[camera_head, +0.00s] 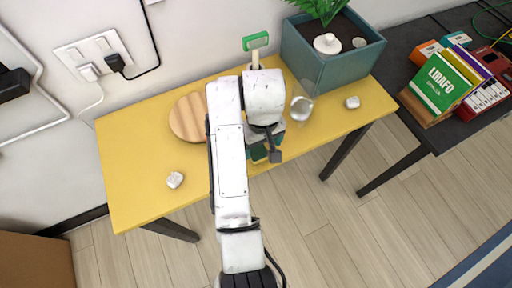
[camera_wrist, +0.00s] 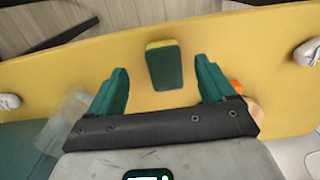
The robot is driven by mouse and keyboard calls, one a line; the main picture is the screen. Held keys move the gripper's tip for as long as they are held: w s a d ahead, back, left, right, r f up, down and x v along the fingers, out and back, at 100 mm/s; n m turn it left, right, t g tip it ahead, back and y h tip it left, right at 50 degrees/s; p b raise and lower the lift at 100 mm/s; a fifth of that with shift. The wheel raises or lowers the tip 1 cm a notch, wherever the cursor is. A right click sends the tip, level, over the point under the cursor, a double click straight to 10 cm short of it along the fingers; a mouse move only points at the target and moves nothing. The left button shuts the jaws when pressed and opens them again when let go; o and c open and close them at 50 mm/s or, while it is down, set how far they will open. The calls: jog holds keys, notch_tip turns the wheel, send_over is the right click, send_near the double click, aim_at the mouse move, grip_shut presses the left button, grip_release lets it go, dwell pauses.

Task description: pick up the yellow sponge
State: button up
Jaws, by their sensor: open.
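The yellow sponge (camera_wrist: 164,65) lies on the yellow table in the wrist view, near the table edge at the top of that picture. Its upward face is dark green, with a yellow strip along its far end. My gripper (camera_wrist: 162,75) is open and empty above the table, one teal finger on each side of the sponge in the picture, with visible gaps. In the head view my gripper (camera_head: 266,150) is over the table's front edge, mostly covered by my white arm. I cannot clearly tell the sponge from the teal fingers there.
On the yellow table (camera_head: 140,190) are a round wooden board (camera_head: 186,120), a clear glass (camera_head: 301,106), a green-headed brush (camera_head: 256,42), two white lumps (camera_head: 175,180) and a teal planter (camera_head: 335,68). A dark table (camera_head: 420,125) with books stands at right. The table's left part is mostly clear.

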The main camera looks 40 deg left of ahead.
aim_at(260, 155)
jog(key=shift+s+a+f+p, duration=0.1)
jog(key=shift+f+p, duration=0.1)
jog(key=shift+f, duration=1.35)
jog(key=shift+s+a+f+p, duration=0.1)
jog(key=shift+f+p, duration=0.05)
jog(key=shift+f, duration=1.4)
jog(key=c, duration=1.1)
jog(key=shift+r, duration=0.45)
notch_tip(260, 155, up, 2)
jog(key=shift+d+r+b, duration=0.1)
jog(key=shift+r+b, duration=0.15)
jog(key=shift+b, duration=0.1)
jog(key=shift+s+d+r+p, duration=1.15)
jog(key=shift+s+r+p, duration=0.4)
jog(key=shift+s, duration=0.45)
jog(key=shift+s+d+r+p, duration=1.15)
jog(key=shift+s+r+p, duration=0.25)
jog(key=shift+s+r, duration=0.45)
jog(key=shift+s+d+r+p, duration=1.15)
jog(key=shift+s+r+p, duration=0.35)
jog(key=shift+s, duration=0.65)
